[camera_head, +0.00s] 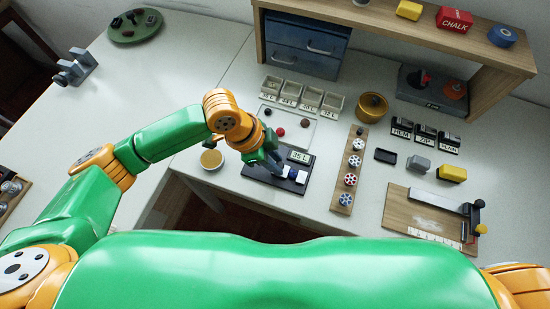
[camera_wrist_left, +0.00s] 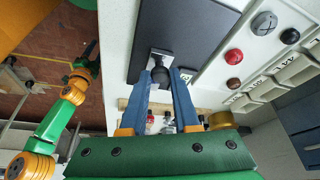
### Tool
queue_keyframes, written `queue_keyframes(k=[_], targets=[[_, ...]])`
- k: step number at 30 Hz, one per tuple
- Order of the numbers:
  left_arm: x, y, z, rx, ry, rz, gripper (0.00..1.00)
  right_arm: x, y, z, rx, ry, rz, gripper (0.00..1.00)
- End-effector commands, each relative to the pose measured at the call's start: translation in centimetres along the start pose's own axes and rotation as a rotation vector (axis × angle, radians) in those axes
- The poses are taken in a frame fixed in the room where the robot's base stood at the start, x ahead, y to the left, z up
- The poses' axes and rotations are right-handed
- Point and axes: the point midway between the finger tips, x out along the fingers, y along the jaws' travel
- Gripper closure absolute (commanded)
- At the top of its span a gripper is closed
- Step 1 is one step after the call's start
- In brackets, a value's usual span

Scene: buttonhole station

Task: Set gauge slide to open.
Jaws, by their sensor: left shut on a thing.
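The gauge is a dark flat board (camera_head: 283,186) on the white bench, with a white card reading 35 L (camera_head: 300,156) at its far edge. In the left wrist view the dark board (camera_wrist_left: 185,30) carries a pale metal piece (camera_wrist_left: 158,57) with a dark round knob (camera_wrist_left: 163,75).
A tray with dark and red buttons (camera_head: 293,134) and several labelled bins (camera_head: 308,97) stand behind the board. A wooden strip of spools (camera_head: 345,186) stands to the right, a round amber dish (camera_head: 211,159) to the left. The bench's front edge is close.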

Motion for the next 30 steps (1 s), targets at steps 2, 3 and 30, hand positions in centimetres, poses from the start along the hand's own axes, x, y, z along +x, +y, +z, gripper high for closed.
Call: queue_keyframes(k=[2, 3, 30], targets=[[-0.3, -0.1, 0.4, -0.003, -0.003, 0.003, 1.00, -0.5, 0.0, 0.0, 0.000, 0.000, 0.000, 0.50], [-0.7, -0.4, 0.9, -0.006, -0.004, 0.002, 1.00, -1.0, 0.0, -0.1, 0.000, 0.000, 0.000, 0.50], [-1.8, -2.0, 4.4, -0.001, -0.001, 0.000, 0.41, -2.5, 0.0, -0.2, 0.000, 0.000, 0.000, 0.50]])
